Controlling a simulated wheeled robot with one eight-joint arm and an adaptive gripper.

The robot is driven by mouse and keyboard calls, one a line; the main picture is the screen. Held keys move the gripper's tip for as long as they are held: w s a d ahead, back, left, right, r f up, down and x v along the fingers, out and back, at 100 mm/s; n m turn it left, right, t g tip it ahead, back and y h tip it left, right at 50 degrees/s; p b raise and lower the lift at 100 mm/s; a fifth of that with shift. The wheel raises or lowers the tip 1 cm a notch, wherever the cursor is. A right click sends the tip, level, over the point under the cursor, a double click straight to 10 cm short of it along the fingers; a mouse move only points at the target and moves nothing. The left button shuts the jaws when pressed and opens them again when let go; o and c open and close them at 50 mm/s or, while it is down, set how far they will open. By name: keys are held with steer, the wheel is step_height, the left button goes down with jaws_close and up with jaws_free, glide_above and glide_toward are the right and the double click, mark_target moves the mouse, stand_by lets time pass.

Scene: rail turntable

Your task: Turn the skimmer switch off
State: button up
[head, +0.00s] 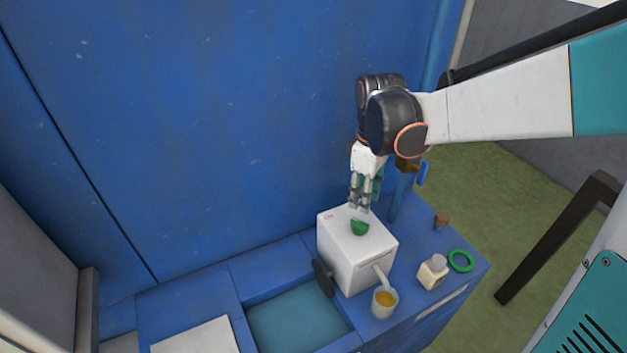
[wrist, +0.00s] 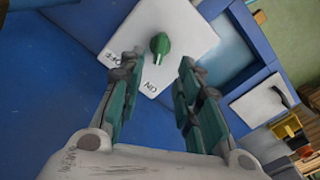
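The skimmer is a white box (head: 340,257) on the blue counter, with a green knob switch (head: 359,228) on top. In the wrist view the green knob (wrist: 160,45) stands on the white top (wrist: 193,28), which is marked OFF and ON. The knob's narrow end, with a pale mark, points roughly toward ON. My gripper (head: 359,208) hangs pointing down, just above and behind the knob. In the wrist view my gripper (wrist: 160,63) is open and empty, with the knob ahead between its fingertips. I see no contact with the knob.
A cup of amber liquid (head: 384,304) stands under the skimmer's spout. A small cream bottle (head: 433,272), a green ring (head: 461,261) and a brown-topped jar (head: 441,221) stand to the right. A teal-watered basin (head: 295,322) lies left. The blue wall (head: 200,130) rises close behind.

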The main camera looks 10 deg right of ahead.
mark_target(360, 222)
step_height(360, 222, down, 8)
steer(key=shift+b, duration=1.05)
jaws_close()
